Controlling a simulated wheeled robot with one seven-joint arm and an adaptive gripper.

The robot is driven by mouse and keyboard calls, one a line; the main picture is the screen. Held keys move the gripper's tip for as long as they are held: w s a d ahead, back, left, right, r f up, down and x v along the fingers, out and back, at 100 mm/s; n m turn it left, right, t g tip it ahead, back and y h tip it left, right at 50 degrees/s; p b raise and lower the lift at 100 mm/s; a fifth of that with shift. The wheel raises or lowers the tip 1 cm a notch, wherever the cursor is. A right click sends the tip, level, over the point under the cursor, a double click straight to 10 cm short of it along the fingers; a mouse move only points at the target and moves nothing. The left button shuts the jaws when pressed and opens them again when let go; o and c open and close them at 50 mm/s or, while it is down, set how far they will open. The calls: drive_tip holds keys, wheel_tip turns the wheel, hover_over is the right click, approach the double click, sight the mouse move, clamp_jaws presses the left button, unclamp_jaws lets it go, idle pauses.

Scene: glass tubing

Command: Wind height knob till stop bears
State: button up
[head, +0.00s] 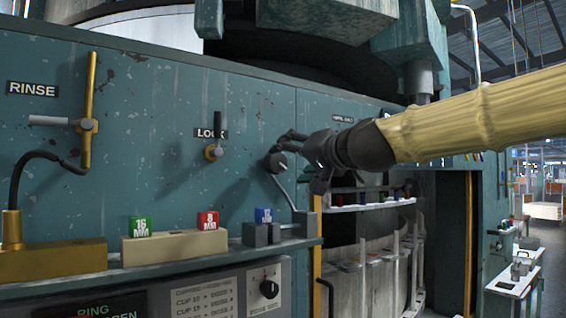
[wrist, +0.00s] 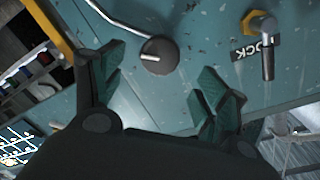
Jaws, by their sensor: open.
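A dark round knob (head: 275,162) with a light index mark sits on the teal machine panel, right of the LOCK lever. A thin metal arm (head: 284,191) slopes from the knob down toward the ledge. In the wrist view the knob (wrist: 160,55) lies ahead of my jaws, nearer the left finger, and its arm (wrist: 122,22) runs to the upper left. My gripper (head: 288,150) is open and empty at the knob; its fingers (wrist: 163,82) stand wide apart. I cannot tell whether a finger touches the knob. No part is clearly identifiable as the stop.
The LOCK lever (head: 215,135) is close left of the knob. Below, the ledge (head: 190,260) carries green (head: 140,227), red (head: 208,221) and blue (head: 263,215) marked blocks. A brass RINSE lever (head: 88,110) stands far left. An opening with glassware (head: 375,265) lies right.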

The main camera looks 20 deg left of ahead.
sight(279, 163)
drive_tip(key=v, duration=0.3)
drive_tip(key=shift+s+d, duration=0.15)
drive_tip(key=shift+d, duration=0.05)
drive_tip(key=w+a+n+p, duration=0.2)
drive_tip(key=n, duration=0.1)
drive_tip(key=w+a+n+p, duration=0.2)
drive_tip(key=a+n, duration=0.1)
drive_tip(key=w+a+f+n+y+p, duration=0.1)
drive_tip(key=w+a+n+p, duration=0.1)
drive_tip(key=n, duration=0.1)
drive_tip(key=shift+w+a+g, duration=0.15)
drive_tip(key=shift+w+g, duration=0.15)
drive_tip(key=shift+p+x, duration=0.3)
drive_tip(key=shift+x, duration=0.55)
